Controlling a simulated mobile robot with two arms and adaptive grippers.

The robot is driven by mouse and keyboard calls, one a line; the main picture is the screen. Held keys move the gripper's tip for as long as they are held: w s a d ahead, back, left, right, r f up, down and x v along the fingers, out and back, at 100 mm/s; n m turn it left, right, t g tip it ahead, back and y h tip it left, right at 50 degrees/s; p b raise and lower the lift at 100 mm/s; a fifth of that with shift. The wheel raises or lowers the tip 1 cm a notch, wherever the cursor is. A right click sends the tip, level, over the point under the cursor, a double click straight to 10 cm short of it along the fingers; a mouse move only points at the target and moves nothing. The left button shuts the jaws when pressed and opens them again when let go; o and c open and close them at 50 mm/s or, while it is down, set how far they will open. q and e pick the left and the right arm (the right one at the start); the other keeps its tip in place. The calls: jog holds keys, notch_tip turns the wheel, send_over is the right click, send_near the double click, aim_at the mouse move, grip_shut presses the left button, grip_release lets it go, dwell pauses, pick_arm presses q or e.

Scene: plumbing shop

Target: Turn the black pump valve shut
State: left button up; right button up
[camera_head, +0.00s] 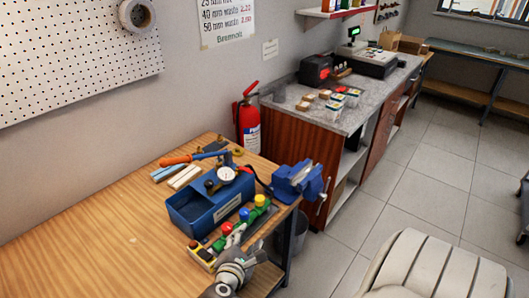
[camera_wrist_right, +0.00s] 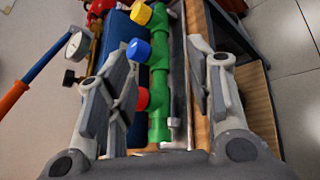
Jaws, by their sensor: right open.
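The blue test pump (camera_head: 212,205) stands on the wooden bench, with a round gauge (camera_head: 227,174) and an orange-ended lever (camera_head: 176,160). A small black knob (camera_head: 209,184), which looks like the pump valve, sits beside the gauge. The black knob also shows in the right wrist view (camera_wrist_right: 70,77), to the left of the gripper's left finger and apart from it. My right gripper (camera_head: 236,244) is at the front of the bench, nearer than the pump. Its fingers (camera_wrist_right: 160,62) are spread, with the green manifold showing between and beyond them. My left gripper is not in view.
The green manifold (camera_wrist_right: 160,70) with yellow, blue and red knobs lies alongside the pump. A blue vise (camera_head: 297,181) is on the bench's right edge. A red extinguisher (camera_head: 247,122) stands behind. The bench's left part is clear.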

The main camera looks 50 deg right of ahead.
jog(key=s+a+f+m+g+y, duration=0.1)
jog(key=s+f+m+g+y, duration=0.1)
jog(key=s+m, duration=0.4)
jog(key=shift+s+a+f+m+y, duration=0.4)
jog(key=shift+s+f+y, duration=0.3)
jog(key=shift+s+y, duration=0.25)
jog(key=shift+w, duration=0.15)
